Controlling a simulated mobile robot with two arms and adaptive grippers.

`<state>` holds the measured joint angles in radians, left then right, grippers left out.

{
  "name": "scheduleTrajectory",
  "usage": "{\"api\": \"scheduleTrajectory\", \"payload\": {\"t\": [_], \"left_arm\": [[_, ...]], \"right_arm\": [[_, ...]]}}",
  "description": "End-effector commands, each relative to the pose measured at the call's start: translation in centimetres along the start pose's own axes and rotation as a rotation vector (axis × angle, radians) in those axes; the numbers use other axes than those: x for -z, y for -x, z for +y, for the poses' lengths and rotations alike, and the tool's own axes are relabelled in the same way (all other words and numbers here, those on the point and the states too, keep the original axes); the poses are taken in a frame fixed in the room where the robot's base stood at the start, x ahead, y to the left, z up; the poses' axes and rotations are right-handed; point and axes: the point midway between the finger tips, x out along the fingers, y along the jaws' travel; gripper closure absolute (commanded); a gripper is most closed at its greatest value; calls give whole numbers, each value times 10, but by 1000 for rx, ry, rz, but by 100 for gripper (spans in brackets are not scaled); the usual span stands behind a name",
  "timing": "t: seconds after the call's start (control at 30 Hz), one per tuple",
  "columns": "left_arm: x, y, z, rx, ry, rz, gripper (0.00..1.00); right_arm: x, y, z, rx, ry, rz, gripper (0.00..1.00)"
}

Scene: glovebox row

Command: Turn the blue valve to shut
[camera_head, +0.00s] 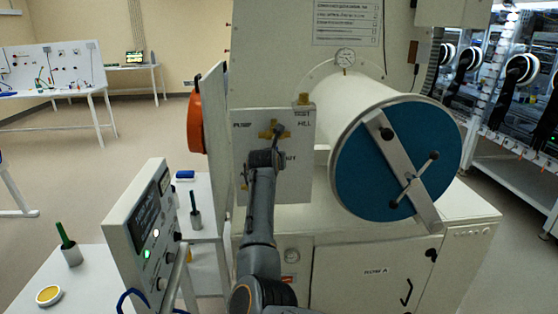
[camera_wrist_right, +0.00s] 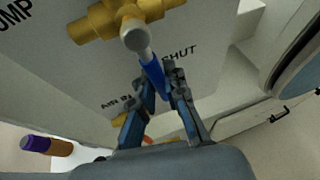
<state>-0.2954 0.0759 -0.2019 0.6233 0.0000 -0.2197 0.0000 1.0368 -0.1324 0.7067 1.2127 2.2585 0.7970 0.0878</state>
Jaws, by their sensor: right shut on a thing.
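The valve has a brass body (camera_wrist_right: 100,22) on a white panel (camera_head: 300,170) marked PUMP at left, FILL at right and SHUT lower down. In the head view the brass body (camera_head: 265,135) shows just above my gripper. Its lever has a pale hub and a blue grip (camera_wrist_right: 153,74), which points down from the hub, just left of the word SHUT in the wrist view. My right gripper (camera_wrist_right: 160,84) is shut on the blue grip; it also shows in the head view (camera_head: 265,156), where it hides much of the lever. My left gripper is out of view.
A round blue door (camera_head: 375,165) with a diagonal bar closes the white cylinder right of the panel. A gauge (camera_head: 345,58) sits above. A control box (camera_head: 145,225) with lit buttons stands at left, near a green-handled tool (camera_head: 65,235) in a cup.

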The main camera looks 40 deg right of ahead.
Motion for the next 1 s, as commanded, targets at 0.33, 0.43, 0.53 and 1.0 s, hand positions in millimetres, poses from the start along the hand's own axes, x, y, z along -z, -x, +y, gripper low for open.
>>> {"api": "scheduleTrajectory", "payload": {"t": [0.33,0.43,0.53,1.0], "left_arm": [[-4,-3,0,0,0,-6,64],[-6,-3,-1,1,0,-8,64],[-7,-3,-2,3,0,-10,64],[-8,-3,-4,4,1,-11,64]], "right_arm": [[-4,2,4,-25,-59,2,100],[-4,2,4,-25,-61,2,100],[-5,2,3,-25,-61,2,100],[-2,1,3,-24,-59,7,64]]}}
